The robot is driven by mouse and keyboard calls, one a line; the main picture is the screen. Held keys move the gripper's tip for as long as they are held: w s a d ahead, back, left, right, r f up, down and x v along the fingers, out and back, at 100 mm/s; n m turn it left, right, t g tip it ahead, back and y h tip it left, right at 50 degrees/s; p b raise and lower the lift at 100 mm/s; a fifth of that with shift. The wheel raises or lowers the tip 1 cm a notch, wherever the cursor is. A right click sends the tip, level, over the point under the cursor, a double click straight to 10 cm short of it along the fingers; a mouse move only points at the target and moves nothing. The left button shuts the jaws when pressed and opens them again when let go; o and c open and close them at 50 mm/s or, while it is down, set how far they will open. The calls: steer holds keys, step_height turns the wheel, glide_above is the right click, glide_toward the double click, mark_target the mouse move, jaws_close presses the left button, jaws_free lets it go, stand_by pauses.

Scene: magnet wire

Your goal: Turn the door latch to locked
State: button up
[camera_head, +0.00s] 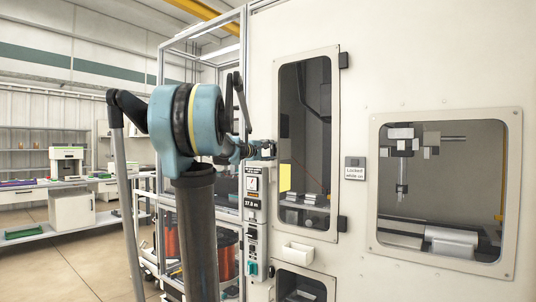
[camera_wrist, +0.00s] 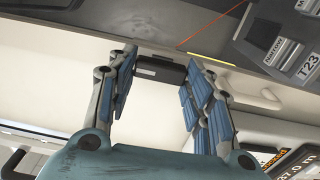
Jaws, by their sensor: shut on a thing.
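The door latch (camera_wrist: 160,69) is a small dark block with a pale label, seen in the wrist view at the edge of the door. My gripper (camera_wrist: 160,80) has its blue-padded fingers on both sides of the latch and is shut on it. In the head view my gripper (camera_head: 265,149) is at the left edge of the tall cabinet door (camera_head: 333,75), and it mostly hides the latch. Whether the latch stands locked or unlocked cannot be told.
Black hinges (camera_head: 343,60) are on the door's right side. A "Locked while on" sign (camera_head: 355,169) is on the wall beside it. Open floor (camera_head: 75,265) lies to the left.

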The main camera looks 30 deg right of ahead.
steer(key=shift+f, duration=0.1)
steer(key=o, duration=1)
steer(key=shift+w, duration=0.15)
steer(key=shift+o, duration=0.2)
steer(key=v, duration=1.2)
steer(key=s+a+f+m+g+y, duration=0.1)
steer(key=s+a+f+y, duration=0.4)
steer(key=s+a+f, duration=0.4)
steer(key=s+a+f+m+g+y, duration=0.2)
steer(key=s+a+f+y, duration=0.4)
steer(key=a+f, duration=0.7)
steer(key=s+a+f+m+g+y, duration=0.1)
steer(key=s+a+f+y, duration=0.4)
steer(key=f, duration=2.1)
steer(key=s+a, duration=0.6)
steer(key=a, duration=0.1)
steer(key=shift+s+f+m+g+y, duration=0.25)
steer(key=shift+s+m+g+y, duration=0.05)
steer(key=shift+s+g, duration=0.1)
